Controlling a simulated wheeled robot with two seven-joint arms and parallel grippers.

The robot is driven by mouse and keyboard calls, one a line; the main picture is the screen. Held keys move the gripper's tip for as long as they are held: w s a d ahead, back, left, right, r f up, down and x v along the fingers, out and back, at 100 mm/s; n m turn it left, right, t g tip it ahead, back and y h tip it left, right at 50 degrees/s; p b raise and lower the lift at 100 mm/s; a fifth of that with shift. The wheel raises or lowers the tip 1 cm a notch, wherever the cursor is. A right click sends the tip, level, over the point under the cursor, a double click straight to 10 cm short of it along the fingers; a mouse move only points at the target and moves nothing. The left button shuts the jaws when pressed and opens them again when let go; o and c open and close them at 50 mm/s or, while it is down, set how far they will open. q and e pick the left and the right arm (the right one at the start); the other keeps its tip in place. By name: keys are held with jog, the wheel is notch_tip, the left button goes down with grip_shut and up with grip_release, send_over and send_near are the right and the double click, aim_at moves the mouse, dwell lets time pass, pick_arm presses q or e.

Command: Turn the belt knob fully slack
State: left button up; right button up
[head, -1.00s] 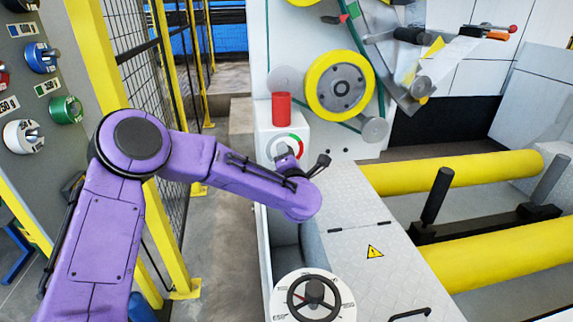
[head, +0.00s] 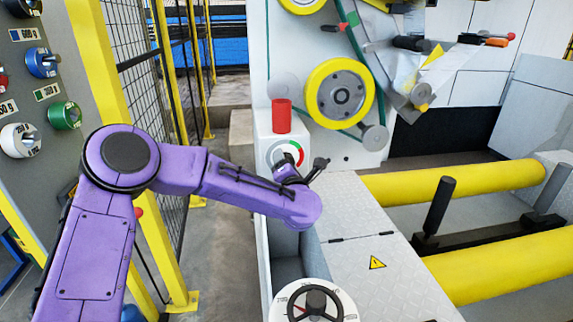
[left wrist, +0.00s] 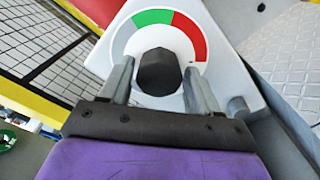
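The belt knob (left wrist: 159,72) is a dark, faceted knob in the middle of a white dial face. The dial's scale arc (left wrist: 188,30) runs grey, green and red; it also shows in the head view (head: 299,150), on the white box. My left gripper (left wrist: 160,78) has one finger on each side of the knob, with narrow gaps seeming to show between fingers and knob. No pointer mark is visible on the knob. In the head view my left gripper (head: 287,166) is small and mostly hides the knob. My right gripper is not in view.
A red cylinder (head: 281,116) stands on top of the dial box. A yellow-rimmed wheel (head: 339,93) with a green belt is behind it. A handwheel (head: 315,304) is nearer, at the bottom. Yellow rollers (head: 455,180) lie right; a fence post (head: 165,200) stands left.

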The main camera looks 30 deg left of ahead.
pick_arm(q)
jog(key=shift+s+d, duration=0.1)
jog(key=v, duration=1)
jog(key=shift+s, duration=0.15)
jog(key=shift+r, duration=0.1)
